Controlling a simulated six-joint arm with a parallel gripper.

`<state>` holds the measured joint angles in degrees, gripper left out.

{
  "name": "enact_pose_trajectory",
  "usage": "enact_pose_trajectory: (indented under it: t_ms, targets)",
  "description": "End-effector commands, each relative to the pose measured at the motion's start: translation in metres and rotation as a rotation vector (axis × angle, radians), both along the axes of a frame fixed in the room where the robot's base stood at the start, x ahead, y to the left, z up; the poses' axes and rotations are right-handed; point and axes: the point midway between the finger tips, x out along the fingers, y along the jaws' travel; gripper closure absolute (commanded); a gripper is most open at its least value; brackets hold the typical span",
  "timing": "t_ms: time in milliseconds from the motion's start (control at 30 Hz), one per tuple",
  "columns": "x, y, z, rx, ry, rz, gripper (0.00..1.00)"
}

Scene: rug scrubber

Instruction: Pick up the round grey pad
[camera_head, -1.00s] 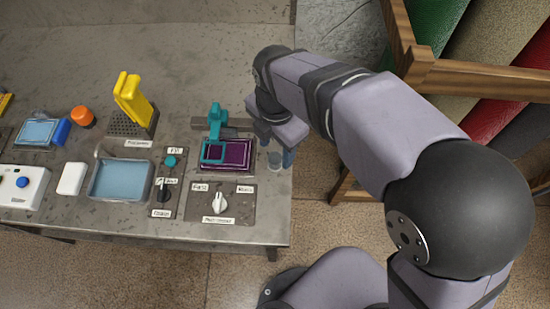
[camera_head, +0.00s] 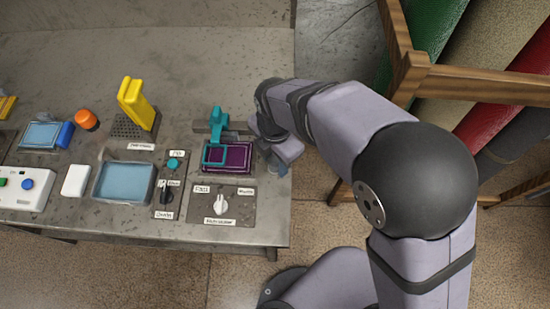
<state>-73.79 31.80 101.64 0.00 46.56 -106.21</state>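My gripper (camera_head: 279,169) is low over the right end of the grey bench, just right of the purple framed panel. It points down, and its fingertips are small and mostly covered by its own body, so I cannot tell whether they are open or shut. I cannot make out the round grey pad for certain. A small round greyish thing showed under the gripper a second ago, and that spot is now covered by the gripper.
The purple panel (camera_head: 241,158) with a teal clamp (camera_head: 217,122) stands close left of my gripper. Further left are a knob plate (camera_head: 238,204), a blue tray (camera_head: 124,183) and a yellow block (camera_head: 133,101). The bench (camera_head: 180,60) is bare at the back. Rolled rugs (camera_head: 490,115) are in a wooden rack at right.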

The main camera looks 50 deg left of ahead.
Motion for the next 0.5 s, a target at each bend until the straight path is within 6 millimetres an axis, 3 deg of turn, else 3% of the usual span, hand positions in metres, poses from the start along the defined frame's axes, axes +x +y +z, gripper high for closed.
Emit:
enact_pose_trajectory:
  t_ms: [33, 100, 133, 500]
  targets:
    - [0.0000, 0.0001, 0.0002, 0.000, 0.000, 0.000, 0.75]
    - [0.0000, 0.0001, 0.0003, 0.000, 0.000, 0.000, 0.92]
    - [0.0001, 0.0000, 0.0003, 0.000, 0.000, 0.000, 0.96]
    - [0.0003, 0.0009, 0.0058, 0.002, -0.001, 0.000, 0.96]
